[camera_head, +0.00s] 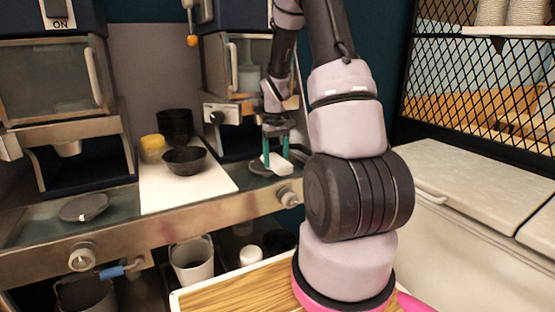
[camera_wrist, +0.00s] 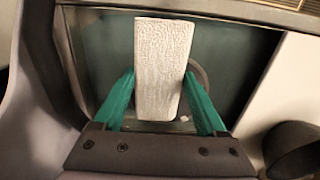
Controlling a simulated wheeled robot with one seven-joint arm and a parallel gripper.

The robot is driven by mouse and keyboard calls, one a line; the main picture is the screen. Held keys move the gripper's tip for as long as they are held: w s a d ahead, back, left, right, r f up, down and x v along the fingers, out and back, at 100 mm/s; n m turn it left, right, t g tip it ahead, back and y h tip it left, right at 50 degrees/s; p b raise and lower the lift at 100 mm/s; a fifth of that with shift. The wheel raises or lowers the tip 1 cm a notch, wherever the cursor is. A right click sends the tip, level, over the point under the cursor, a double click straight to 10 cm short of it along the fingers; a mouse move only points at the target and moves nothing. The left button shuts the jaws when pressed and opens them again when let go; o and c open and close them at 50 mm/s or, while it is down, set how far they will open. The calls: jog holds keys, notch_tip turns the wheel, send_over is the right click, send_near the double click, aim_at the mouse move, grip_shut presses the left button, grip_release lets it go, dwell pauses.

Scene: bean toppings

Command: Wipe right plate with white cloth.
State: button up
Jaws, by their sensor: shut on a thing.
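The white cloth (camera_head: 278,164) is a pale block-like piece held between the green fingers of my gripper (camera_head: 276,150). In the wrist view the cloth (camera_wrist: 163,68) lies between the two fingers of my gripper (camera_wrist: 162,100), with a textured top. The right plate (camera_head: 258,168) is a dark grey disc on the right machine's counter, mostly covered by the cloth and fingers. In the wrist view an edge of the plate (camera_wrist: 201,78) shows beside the cloth. Whether the cloth touches the plate cannot be told. A small white bit (camera_wrist: 203,151) lies near the right finger.
Another grey plate (camera_head: 84,207) with a small white bit on it sits on the left counter. A black bowl (camera_head: 185,161), a yellow item (camera_head: 152,148) and a dark container (camera_head: 175,127) stand on the white board (camera_head: 190,192) between the machines. A wooden tray (camera_head: 240,291) is below.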

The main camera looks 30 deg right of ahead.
jog(key=shift+w+r, duration=0.2)
jog(key=shift+w, duration=0.3)
jog(key=shift+s, duration=0.2)
jog(key=shift+s+f, duration=0.2)
jog(key=shift+s, duration=1.15)
jog(key=shift+w, duration=1.2)
jog(key=shift+w+r, duration=0.15)
jog(key=shift+w, duration=0.2)
jog(key=shift+s, duration=0.25)
